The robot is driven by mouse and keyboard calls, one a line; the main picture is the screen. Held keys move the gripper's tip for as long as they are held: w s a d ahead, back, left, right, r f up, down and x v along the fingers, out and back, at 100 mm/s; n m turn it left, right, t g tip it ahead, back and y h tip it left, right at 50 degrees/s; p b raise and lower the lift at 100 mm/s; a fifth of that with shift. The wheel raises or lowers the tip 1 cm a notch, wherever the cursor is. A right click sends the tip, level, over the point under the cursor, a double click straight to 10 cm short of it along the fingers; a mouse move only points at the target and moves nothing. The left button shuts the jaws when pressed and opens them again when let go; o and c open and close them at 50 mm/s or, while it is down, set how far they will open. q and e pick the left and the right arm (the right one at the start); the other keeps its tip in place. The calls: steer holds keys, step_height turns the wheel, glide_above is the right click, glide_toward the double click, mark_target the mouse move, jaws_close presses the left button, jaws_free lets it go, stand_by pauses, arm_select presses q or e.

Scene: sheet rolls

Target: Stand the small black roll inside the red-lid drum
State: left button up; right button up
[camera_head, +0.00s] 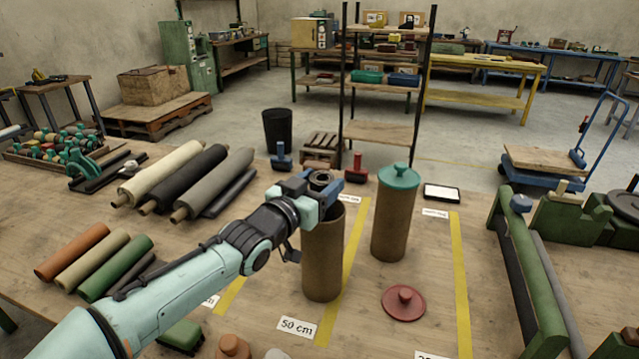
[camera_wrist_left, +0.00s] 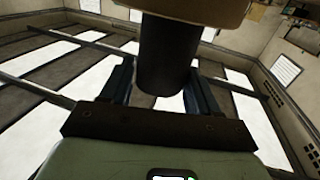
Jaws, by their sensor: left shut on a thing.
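My left gripper (camera_head: 321,187) is shut on the small black roll (camera_head: 320,178), just above the mouth of the open brown drum (camera_head: 322,262). The roll's dark, ring-shaped upper end shows between the jaws. The left wrist view shows the dark roll (camera_wrist_left: 168,60) between the two fingers (camera_wrist_left: 160,95). My gripper hides the roll's lower part in the head view, so I cannot tell how far it reaches into the drum. The red lid (camera_head: 403,302) lies flat on the table, right of the open drum. My right gripper is not in view.
A second brown drum (camera_head: 392,225) wears a teal lid (camera_head: 398,177), close to the right of the open one. Long rolls (camera_head: 185,182) lie at left, with coloured rolls (camera_head: 95,262) nearer. A green-framed rack (camera_head: 525,275) stands at right. Yellow strips (camera_head: 462,290) mark the table.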

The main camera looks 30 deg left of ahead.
arm_select(q)
steer(key=shift+r, duration=0.15)
steer(key=o, duration=1.7)
steer(key=shift+f, duration=0.25)
steer(key=s, duration=1.3)
steer(key=shift+s+a+r, duration=0.15)
steer(key=shift+s, duration=0.1)
